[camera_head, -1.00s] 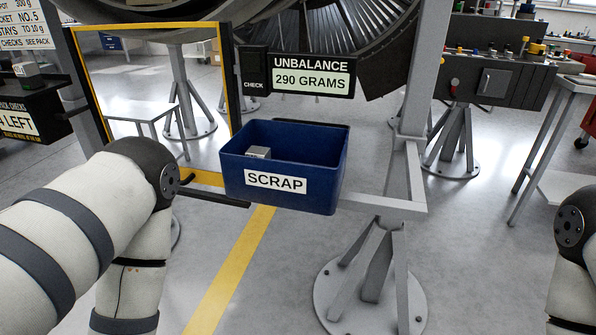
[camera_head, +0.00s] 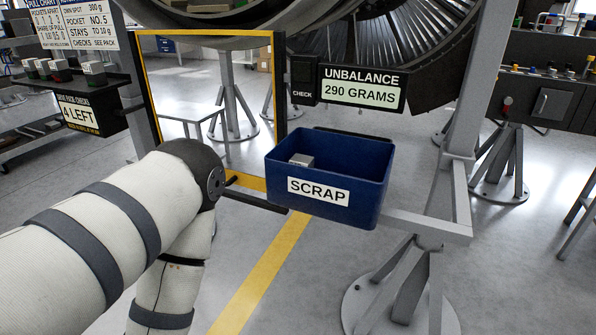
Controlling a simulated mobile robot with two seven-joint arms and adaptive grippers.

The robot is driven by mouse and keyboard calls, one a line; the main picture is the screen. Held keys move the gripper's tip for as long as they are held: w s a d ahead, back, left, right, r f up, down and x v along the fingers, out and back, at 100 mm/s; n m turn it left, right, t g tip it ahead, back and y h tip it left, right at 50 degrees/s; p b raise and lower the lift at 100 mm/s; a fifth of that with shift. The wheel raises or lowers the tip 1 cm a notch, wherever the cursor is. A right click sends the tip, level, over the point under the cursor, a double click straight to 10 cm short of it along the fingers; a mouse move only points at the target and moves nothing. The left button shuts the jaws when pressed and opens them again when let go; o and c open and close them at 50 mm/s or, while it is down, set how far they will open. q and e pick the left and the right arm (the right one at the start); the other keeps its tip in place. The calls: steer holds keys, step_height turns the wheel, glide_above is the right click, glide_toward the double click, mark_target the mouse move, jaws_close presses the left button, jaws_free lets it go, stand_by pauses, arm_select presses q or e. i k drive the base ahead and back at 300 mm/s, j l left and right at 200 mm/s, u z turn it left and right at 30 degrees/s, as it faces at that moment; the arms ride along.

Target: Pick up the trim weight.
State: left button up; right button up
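A small grey metal block, which looks like a trim weight (camera_head: 301,160), lies inside the blue SCRAP bin (camera_head: 325,212), near its left back wall. Several more blocks with pale tops (camera_head: 94,73) stand in a row on a dark shelf (camera_head: 111,96) at the far left, above a "4 LEFT" sign. I cannot tell which block is the one named. My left arm comes in from the left, its elbow in front of the yellow-edged frame. Neither of my grippers shows.
A sign reading UNBALANCE 290 GRAMS (camera_head: 361,91) hangs above the bin, below the large fan (camera_head: 350,38). A grey stand (camera_head: 453,190) rises right of the bin. A yellow-and-black frame (camera_head: 279,95) stands left of it.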

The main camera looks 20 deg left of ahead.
mark_target(61, 72)
steer(key=u, duration=0.6)
steer(key=j+z, duration=0.3)
steer(key=j, duration=0.15)
steer(key=u, duration=1.05)
steer(key=i+j+z, duration=0.35)
steer(key=j, duration=0.35)
steer(key=i+j+z, duration=0.15)
steer(key=i+j, duration=0.15)
steer(key=i+j+z, duration=0.2)
steer(key=j, duration=0.25)
